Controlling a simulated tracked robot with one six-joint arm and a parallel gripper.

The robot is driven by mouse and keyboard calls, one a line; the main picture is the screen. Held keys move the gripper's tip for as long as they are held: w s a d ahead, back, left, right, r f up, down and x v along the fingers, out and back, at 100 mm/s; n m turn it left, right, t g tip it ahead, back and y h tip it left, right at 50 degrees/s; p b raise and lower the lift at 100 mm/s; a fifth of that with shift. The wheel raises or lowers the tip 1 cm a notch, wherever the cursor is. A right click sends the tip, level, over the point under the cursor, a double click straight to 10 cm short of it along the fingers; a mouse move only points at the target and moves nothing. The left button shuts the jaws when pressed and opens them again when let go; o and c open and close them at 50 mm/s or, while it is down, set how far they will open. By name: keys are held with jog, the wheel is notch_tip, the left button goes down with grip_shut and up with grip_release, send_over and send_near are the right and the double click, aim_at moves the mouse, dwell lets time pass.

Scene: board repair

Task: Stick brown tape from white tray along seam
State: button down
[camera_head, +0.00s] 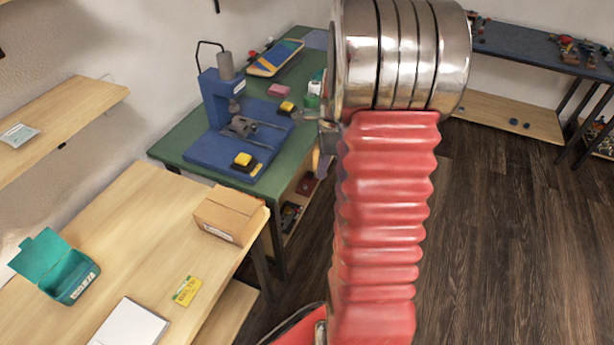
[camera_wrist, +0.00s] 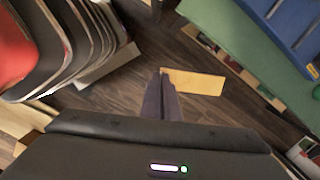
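My gripper (camera_wrist: 161,76) has its dark fingers close together in the wrist view. A flat tan strip (camera_wrist: 197,83), which looks like the brown tape, sticks out to the right from the fingertips, above the dark floor. In the head view my arm largely hides the gripper. A brown cardboard box (camera_head: 226,215) sits at the right edge of the light wooden table; its top flaps meet in a seam. A flat white piece (camera_head: 130,324), perhaps the white tray, lies at the table's front with nothing visible on it.
An open teal box (camera_head: 58,268) and a yellow card (camera_head: 187,291) are on the wooden table (camera_head: 140,220). Behind it, a green bench (camera_head: 185,148) carries a blue press (camera_head: 222,98). A dark bench (camera_head: 520,42) stands at the back right. Floor on the right is clear.

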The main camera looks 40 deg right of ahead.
jog(key=w+a+n, duration=0.4)
jog(key=a+n, duration=0.4)
jog(key=a, duration=0.1)
jog(key=w+a+n+g, duration=0.1)
jog(key=w+a+n, duration=0.4)
jog(key=a+n, duration=0.3)
jog(key=w+a+n+g+h, duration=0.1)
jog(key=w+a+n, duration=0.4)
jog(key=a+n, duration=0.4)
jog(key=shift+w+a+r, duration=0.1)
jog(key=shift+a+r, duration=0.1)
jog(key=shift+a, duration=0.45)
jog(key=shift+a+r, duration=0.2)
jog(key=shift+a, duration=0.7)
jog(key=shift+a, duration=0.1)
